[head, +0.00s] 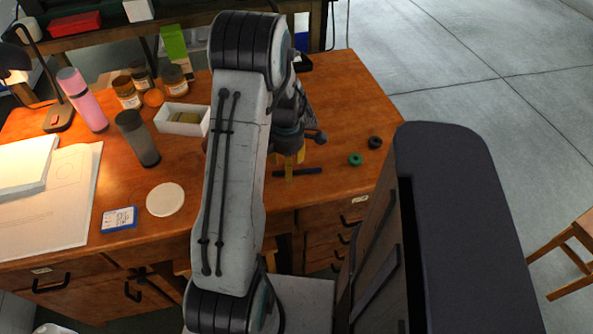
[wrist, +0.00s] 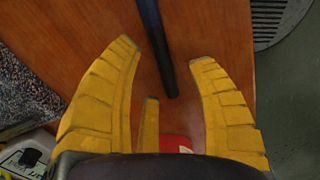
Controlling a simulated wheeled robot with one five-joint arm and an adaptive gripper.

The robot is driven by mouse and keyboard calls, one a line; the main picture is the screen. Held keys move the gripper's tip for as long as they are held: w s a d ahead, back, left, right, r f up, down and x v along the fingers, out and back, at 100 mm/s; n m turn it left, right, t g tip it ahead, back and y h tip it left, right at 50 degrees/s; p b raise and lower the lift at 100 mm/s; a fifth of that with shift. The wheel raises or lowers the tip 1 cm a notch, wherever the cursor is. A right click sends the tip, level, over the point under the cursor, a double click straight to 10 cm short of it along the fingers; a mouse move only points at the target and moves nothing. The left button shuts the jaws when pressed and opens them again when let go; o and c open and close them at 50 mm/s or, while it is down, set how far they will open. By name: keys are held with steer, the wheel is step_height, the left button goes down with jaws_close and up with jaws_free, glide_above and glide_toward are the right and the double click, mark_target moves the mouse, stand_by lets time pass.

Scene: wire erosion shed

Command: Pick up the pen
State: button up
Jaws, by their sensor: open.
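The pen is a thin dark rod (head: 312,171) lying on the wooden desk near its front edge, right of my forearm. In the wrist view the dark pen (wrist: 156,48) runs down from the top edge, and its near end lies in the gap between my yellow fingers. My gripper (wrist: 162,52) is open with nothing held.
A green ring (head: 355,160) and a black ring (head: 375,142) lie right of the pen on the desk (head: 340,100). A white tray (head: 182,121), a white disc (head: 165,199) and a dark cup (head: 137,138) stand to the left. The desk's right edge is close.

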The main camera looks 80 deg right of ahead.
steer(key=shift+f, duration=1)
steer(key=shift+c, duration=0.5)
steer(key=c, duration=0.9)
